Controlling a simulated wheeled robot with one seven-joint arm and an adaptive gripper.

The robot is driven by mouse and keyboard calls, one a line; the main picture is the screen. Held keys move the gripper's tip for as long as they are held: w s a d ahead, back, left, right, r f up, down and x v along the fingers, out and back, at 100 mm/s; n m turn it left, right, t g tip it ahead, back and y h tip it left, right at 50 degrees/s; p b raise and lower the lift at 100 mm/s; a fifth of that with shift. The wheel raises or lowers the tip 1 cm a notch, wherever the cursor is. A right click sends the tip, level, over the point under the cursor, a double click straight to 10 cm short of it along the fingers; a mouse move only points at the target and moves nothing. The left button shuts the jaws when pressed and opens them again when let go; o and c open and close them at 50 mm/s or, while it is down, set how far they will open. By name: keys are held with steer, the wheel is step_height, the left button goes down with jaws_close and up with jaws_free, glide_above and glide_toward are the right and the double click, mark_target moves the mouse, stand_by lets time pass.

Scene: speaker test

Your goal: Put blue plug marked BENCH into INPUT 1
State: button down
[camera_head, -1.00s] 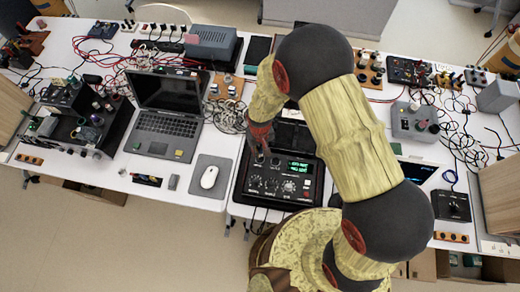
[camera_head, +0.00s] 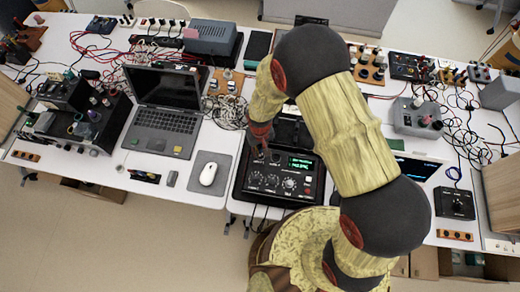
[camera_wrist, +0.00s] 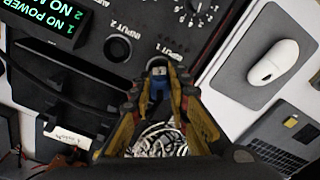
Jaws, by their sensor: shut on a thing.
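My gripper (camera_wrist: 158,98) is shut on the blue plug (camera_wrist: 158,83), which sits between the fingertips in the wrist view. The plug's marking cannot be read. Its tip is over the panel of the black test unit (camera_wrist: 75,80), right at the INPUT 1 label (camera_wrist: 172,48). The INPUT 1 socket is hidden behind the plug, so I cannot tell whether the plug is in it. The open round INPUT 2 socket (camera_wrist: 118,47) is beside it. In the head view, my gripper (camera_head: 259,151) is over the unit's (camera_head: 250,196) upper left; the plug is not clear there.
A green display (camera_wrist: 52,20) on the unit reads "1 NO POWER", with a second line cut off. A mouse (camera_head: 208,174) on a grey pad and a laptop (camera_head: 165,130) lie to the left. Tangled cables (camera_head: 228,112) lie behind. The bench is crowded on both sides.

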mark_target(260, 149)
steer(key=shift+f, duration=0.3)
stand_by(0.7)
steer(key=c, duration=1.6)
jaws_free()
steer(key=shift+r, duration=0.15)
step_height(260, 149, up, 12)
steer(key=shift+f, duration=0.1)
steer(key=shift+s, duration=0.1)
